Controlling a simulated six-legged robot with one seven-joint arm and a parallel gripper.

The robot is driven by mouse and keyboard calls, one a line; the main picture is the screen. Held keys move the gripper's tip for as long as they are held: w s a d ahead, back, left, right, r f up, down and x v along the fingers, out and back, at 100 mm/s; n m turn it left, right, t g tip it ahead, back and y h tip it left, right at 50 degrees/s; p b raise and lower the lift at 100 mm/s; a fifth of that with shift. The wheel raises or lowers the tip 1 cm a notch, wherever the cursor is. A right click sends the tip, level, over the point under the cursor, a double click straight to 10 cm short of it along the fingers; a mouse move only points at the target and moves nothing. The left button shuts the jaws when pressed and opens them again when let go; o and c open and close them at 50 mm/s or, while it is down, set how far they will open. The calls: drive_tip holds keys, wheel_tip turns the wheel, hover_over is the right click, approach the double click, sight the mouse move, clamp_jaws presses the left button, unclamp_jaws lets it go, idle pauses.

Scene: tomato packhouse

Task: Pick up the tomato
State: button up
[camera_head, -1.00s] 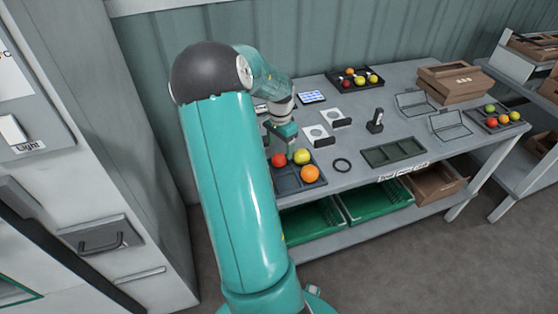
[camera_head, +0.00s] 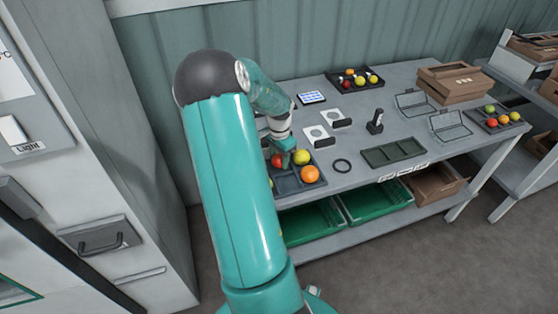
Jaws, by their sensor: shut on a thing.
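A red tomato (camera_head: 276,160) is at the back left of a dark divided tray (camera_head: 287,184) on the near left part of the table. My gripper (camera_head: 282,156) is down at this tomato and shut on it, and it partly hides it. A yellow tomato (camera_head: 302,157) and an orange tomato (camera_head: 310,174) sit in the same tray, to the right of my gripper. Whether the red tomato still touches the tray floor cannot be made out.
A tray of fruit (camera_head: 355,79) is at the back. Green crates (camera_head: 313,223) are below.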

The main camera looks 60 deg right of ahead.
sight(279, 156)
drive_tip(key=shift+r, duration=0.6)
wheel_tip(279, 156, up, 2)
drive_tip(key=shift+r, duration=0.2)
drive_tip(key=s+a+r, duration=0.3)
drive_tip(key=s+r, duration=0.6)
drive_tip(key=s, duration=0.4)
drive_tip(key=shift+s+a+r, duration=0.15)
drive_tip(key=shift+s+a, duration=0.05)
drive_tip(key=shift+a, duration=0.05)
